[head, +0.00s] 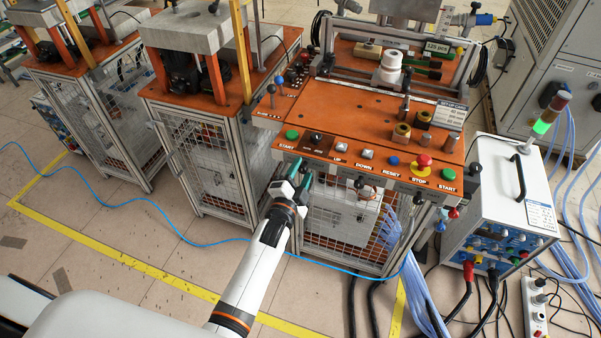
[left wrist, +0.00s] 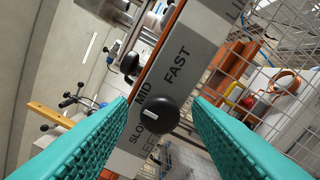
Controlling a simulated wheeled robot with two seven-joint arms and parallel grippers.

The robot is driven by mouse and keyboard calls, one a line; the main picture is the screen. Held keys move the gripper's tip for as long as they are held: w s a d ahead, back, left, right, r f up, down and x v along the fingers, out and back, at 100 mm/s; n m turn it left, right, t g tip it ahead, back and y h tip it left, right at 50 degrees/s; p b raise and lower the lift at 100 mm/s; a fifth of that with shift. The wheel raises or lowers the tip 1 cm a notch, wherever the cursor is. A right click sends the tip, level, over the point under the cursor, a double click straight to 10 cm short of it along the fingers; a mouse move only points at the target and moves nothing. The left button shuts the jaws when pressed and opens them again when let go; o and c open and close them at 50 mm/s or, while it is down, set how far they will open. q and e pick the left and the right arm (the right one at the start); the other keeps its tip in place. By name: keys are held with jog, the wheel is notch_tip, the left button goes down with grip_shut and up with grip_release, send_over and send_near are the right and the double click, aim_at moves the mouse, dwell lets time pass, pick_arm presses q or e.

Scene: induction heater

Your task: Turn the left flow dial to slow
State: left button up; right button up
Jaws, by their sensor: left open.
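The flow dial (left wrist: 157,114) is a round black knob with a white mark, on a grey panel lettered SLOW, MID and FAST. Its mark points left in the left wrist view, toward the stretch between SLOW and MID. My left gripper (left wrist: 161,103) is open. Its two teal fingers stand either side of the knob in that view; I cannot tell whether they touch it. In the head view my left gripper (head: 300,172) is at the front left edge of the orange bench, and I cannot make out the dial there. My right gripper is not in view.
The orange bench (head: 345,110) carries a row of buttons, with a red stop button (head: 423,161) at the right. A mesh cage is below. A white power box (head: 500,195) with cables stands at right.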

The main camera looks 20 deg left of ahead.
pick_arm(q)
jog(key=shift+c, duration=0.4)
jog(key=c, duration=0.9)
jog(key=n+p, duration=0.1)
jog(key=n, duration=0.4)
jog(key=shift+n, duration=0.4)
jog(key=n, duration=0.5)
jog(key=shift+n+p, duration=0.3)
jog(key=shift+n, duration=0.4)
jog(key=o, duration=1)
